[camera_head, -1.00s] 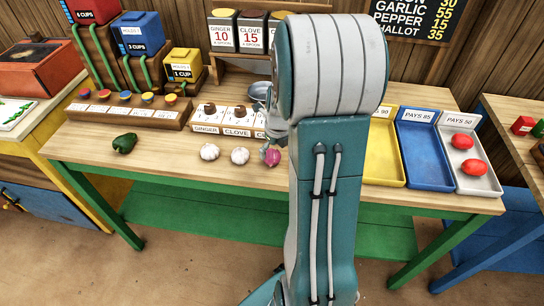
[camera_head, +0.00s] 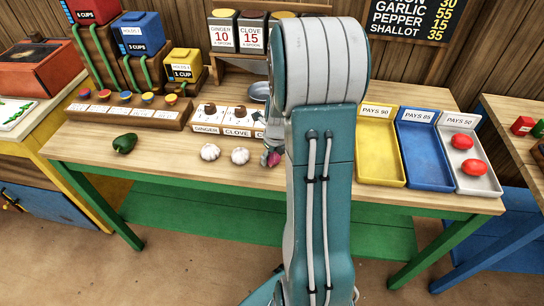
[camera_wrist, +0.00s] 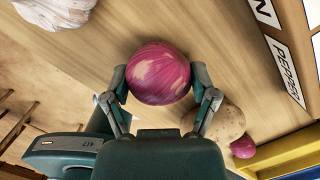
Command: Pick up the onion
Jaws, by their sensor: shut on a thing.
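The onion (camera_wrist: 158,73) is round and purple-pink with pale patches. In the wrist view it sits between the two fingers of my gripper (camera_wrist: 160,85), which touch it on both sides. In the head view only a small part of the onion (camera_head: 274,159) shows beside my arm, near the table's front edge. My gripper (camera_head: 268,156) is mostly hidden behind my arm there. I cannot tell whether the onion is clear of the tabletop.
A potato-like tan vegetable (camera_wrist: 226,122) and another pink one (camera_wrist: 243,147) lie close to my right finger. Garlic bulbs (camera_head: 210,152) (camera_head: 240,156) and a green pepper (camera_head: 124,143) lie to the left. Yellow (camera_head: 396,182), blue (camera_head: 428,183) and white (camera_head: 486,187) trays stand right.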

